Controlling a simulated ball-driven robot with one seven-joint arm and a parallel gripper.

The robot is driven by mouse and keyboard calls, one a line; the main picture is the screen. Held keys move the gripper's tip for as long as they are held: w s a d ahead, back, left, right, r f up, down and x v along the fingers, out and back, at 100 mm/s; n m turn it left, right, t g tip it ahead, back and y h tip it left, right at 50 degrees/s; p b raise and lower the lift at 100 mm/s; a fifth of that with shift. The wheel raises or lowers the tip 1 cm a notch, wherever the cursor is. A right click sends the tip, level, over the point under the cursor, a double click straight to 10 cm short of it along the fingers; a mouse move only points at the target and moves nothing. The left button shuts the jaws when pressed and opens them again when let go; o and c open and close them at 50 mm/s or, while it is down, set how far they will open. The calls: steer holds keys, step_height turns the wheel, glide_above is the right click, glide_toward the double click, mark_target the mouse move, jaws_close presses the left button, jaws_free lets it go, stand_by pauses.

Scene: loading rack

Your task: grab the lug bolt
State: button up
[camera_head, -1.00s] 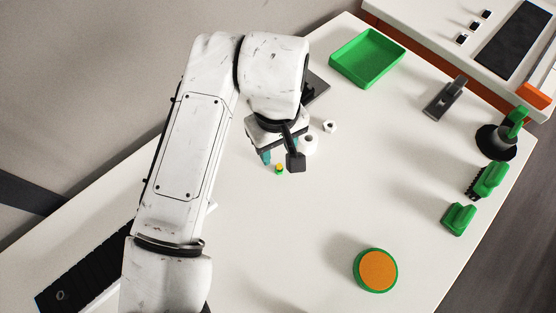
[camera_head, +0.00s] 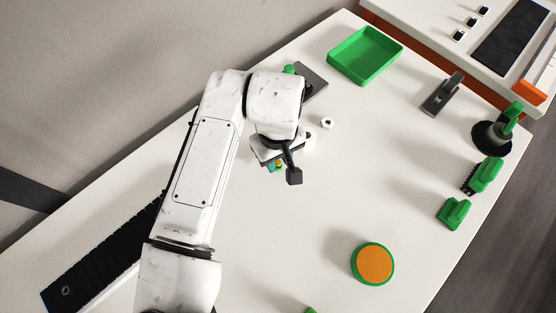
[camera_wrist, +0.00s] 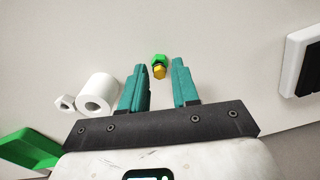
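The lug bolt, taken to be the small green and yellow piece (camera_wrist: 159,67), stands on the table. In the wrist view it sits between the tips of my two teal fingers, with a gap on each side. My gripper (camera_wrist: 157,72) is open and empty around it. In the head view, the lug bolt (camera_head: 279,166) is mostly hidden by my gripper (camera_head: 274,168), and only a bit of yellow and green shows beside the teal fingers.
A white ring (camera_wrist: 98,93) and a white nut (camera_wrist: 65,102) stand close left of the fingers in the wrist view. A green tray (camera_head: 366,55) lies at the back. An orange-topped green disc (camera_head: 373,263) is at the front. The middle of the table (camera_head: 350,180) is clear.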

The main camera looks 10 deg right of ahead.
jaws_close()
steer(key=shift+r, duration=0.1)
